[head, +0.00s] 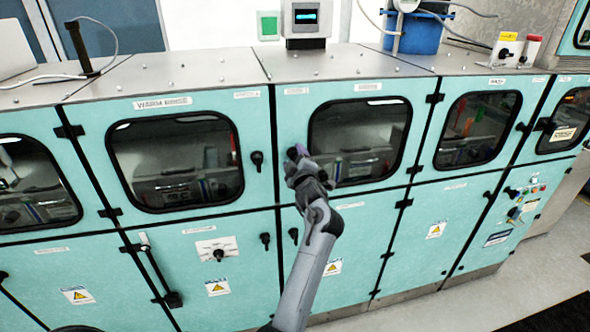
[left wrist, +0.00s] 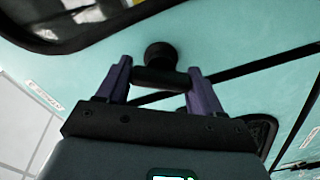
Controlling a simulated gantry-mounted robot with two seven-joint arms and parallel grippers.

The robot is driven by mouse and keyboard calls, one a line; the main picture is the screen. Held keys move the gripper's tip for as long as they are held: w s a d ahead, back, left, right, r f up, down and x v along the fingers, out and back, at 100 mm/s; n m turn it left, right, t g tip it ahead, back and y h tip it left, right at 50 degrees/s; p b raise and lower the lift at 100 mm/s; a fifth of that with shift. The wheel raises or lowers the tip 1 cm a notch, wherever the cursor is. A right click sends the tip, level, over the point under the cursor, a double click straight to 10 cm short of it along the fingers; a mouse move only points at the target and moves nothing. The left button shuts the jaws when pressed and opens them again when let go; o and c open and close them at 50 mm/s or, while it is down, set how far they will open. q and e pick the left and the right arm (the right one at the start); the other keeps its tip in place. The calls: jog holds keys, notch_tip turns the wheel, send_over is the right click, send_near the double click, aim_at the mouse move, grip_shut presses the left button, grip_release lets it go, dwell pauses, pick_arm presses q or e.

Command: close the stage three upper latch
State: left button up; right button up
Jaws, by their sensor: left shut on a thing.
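My left gripper (head: 297,157) reaches up to the left edge of an upper teal door (head: 292,112) with a dark window, just right of the WARM RINSE door. In the left wrist view, its two purple fingers (left wrist: 158,74) stand on either side of a black latch handle (left wrist: 160,78), shut on it. The handle lies crosswise below a round black knob (left wrist: 160,55) on the teal panel. In the head view my gripper hides this latch. My right gripper is not in view.
The WARM RINSE door (head: 255,105) has its own black latch (head: 257,160). Lower doors carry more latches, such as one (head: 293,235) beside my arm and another (head: 265,240) to its left. Grey floor (head: 540,270) is clear at the right.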

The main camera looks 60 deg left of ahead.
pick_arm(q)
jog(key=n+b, duration=0.4)
jog(key=b, duration=0.1)
jog(key=shift+f, duration=0.35)
jog(key=shift+r+n+b, duration=0.15)
jog(key=shift+n+b, duration=1.1)
jog(key=shift+n, duration=0.15)
jog(key=o, duration=1)
jog(key=shift+c, duration=0.2)
jog(key=b+v, duration=0.1)
jog(key=v, duration=0.9)
jog(key=shift+s+d, duration=0.2)
jog(key=shift+d, duration=0.15)
